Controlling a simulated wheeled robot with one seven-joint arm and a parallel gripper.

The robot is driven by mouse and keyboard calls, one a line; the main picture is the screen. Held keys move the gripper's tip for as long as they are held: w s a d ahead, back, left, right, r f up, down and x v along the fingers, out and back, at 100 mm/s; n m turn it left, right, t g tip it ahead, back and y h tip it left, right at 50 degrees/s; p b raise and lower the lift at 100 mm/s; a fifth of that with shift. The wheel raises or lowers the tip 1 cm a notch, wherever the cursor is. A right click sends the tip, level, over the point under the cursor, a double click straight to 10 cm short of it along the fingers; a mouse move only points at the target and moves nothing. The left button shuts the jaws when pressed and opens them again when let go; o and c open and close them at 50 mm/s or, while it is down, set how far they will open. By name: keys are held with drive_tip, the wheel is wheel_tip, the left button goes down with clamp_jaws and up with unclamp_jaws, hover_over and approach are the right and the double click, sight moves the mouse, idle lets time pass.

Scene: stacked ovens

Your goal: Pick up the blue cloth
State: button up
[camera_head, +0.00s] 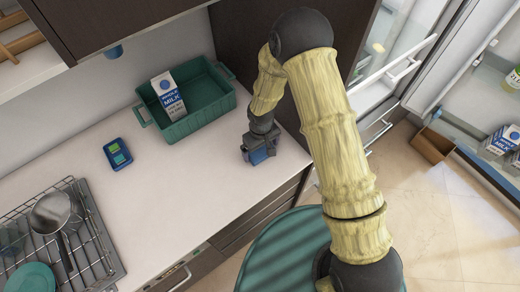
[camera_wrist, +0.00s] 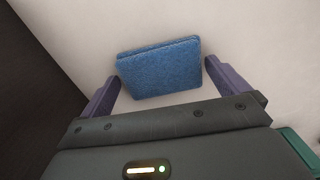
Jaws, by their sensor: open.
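The blue cloth (camera_wrist: 160,68) is a folded, textured block on the pale counter in the wrist view. My gripper (camera_wrist: 161,75) is open, with one purple finger to the left of the cloth and one to the right. The right finger is close to the cloth's edge; a gap shows at the left finger. I cannot tell its height above the counter. In the head view my gripper (camera_head: 258,152) points down near the counter's front right edge. A blue patch shows there, mostly hidden by the gripper.
A green basket (camera_head: 207,108) with a milk carton (camera_head: 168,94) stands behind my gripper. A blue-and-green item (camera_head: 118,154) lies to the left. The middle counter is clear. An open fridge (camera_head: 455,100) stands right.

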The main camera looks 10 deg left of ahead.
sight(260, 150)
drive_tip(key=shift+s, duration=0.15)
drive_tip(key=shift+a, duration=0.1)
drive_tip(key=shift+c, duration=0.4)
drive_tip(key=c, duration=0.6)
drive_tip(key=shift+r, duration=0.15)
drive_tip(key=shift+r+b, duration=0.35)
drive_tip(key=shift+r, duration=0.25)
wheel_tip(260, 150, up, 9)
drive_tip(key=shift+f+b, duration=0.2)
drive_tip(key=shift+b, duration=0.85)
